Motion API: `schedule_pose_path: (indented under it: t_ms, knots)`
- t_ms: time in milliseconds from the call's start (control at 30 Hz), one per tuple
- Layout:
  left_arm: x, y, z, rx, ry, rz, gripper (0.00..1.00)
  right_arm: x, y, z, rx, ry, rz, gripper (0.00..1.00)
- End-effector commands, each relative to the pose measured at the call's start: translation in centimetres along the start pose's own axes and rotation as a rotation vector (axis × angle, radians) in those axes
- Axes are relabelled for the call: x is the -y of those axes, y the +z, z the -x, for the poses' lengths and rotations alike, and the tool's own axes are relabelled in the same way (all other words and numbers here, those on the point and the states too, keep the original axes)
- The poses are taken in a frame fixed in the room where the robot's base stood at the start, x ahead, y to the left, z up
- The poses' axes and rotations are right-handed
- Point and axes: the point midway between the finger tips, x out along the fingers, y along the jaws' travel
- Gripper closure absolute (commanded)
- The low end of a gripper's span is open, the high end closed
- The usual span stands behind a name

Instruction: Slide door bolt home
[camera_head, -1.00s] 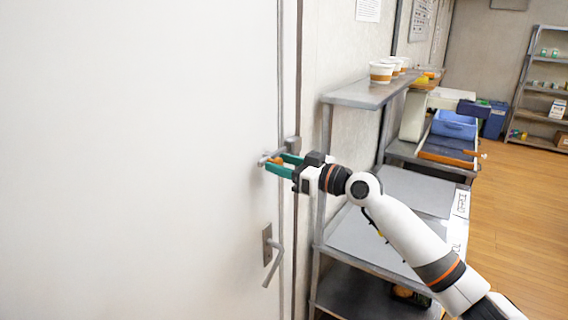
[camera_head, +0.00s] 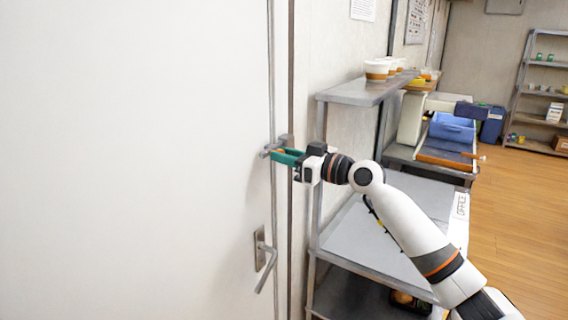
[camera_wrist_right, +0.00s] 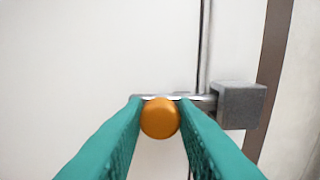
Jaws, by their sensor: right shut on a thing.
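The white door (camera_head: 130,160) fills the left of the head view. Its metal bolt (camera_head: 266,153) sits near the door's right edge and has an orange knob (camera_wrist_right: 160,118). The teal fingers of my right gripper (camera_head: 275,154) are shut on the knob, one on each side in the right wrist view. There the bolt's rod (camera_wrist_right: 200,98) runs level across the door gap and meets the grey keeper block (camera_wrist_right: 240,106) on the frame side. The fingers hide part of the bolt, and how deep the rod sits in the block cannot be seen. My left gripper is not in view.
A lever handle (camera_head: 266,262) sits on the door below the bolt. Right of the frame stands a metal shelf unit (camera_head: 345,96) with paper cups (camera_head: 377,71) on top, close behind my right arm. Open wooden floor (camera_head: 515,215) lies at the far right.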

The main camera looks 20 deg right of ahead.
Motion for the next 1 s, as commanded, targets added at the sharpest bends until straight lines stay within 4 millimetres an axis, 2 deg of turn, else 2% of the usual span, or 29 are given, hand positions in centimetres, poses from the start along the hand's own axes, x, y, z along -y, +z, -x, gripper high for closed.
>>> schedule_pose_path:
  t_ms: [100, 133, 233, 267, 533, 667, 1000]
  knots:
    - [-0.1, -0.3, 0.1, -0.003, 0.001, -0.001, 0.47, 0.2, -0.1, 0.1, -0.003, -0.004, 0.001, 1.0]
    - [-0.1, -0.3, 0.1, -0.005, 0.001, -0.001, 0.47, 0.2, 0.0, 0.1, -0.003, -0.004, 0.001, 0.72]
    - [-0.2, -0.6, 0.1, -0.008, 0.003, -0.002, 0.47, 0.1, 0.0, 0.1, -0.003, -0.003, 0.001, 0.56]
    - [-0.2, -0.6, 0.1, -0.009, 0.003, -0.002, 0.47, 0.1, 0.0, 0.1, -0.003, -0.003, 0.001, 0.54]
    - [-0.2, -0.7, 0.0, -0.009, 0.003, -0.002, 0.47, 0.1, -0.1, 0.2, -0.003, -0.003, 0.0, 0.54]
    - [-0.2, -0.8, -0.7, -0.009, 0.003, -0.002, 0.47, 0.2, -0.4, 1.3, -0.003, -0.004, 0.001, 0.54]
    - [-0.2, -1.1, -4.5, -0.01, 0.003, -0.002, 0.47, 0.2, -0.7, 8.2, -0.005, -0.005, 0.003, 0.54]
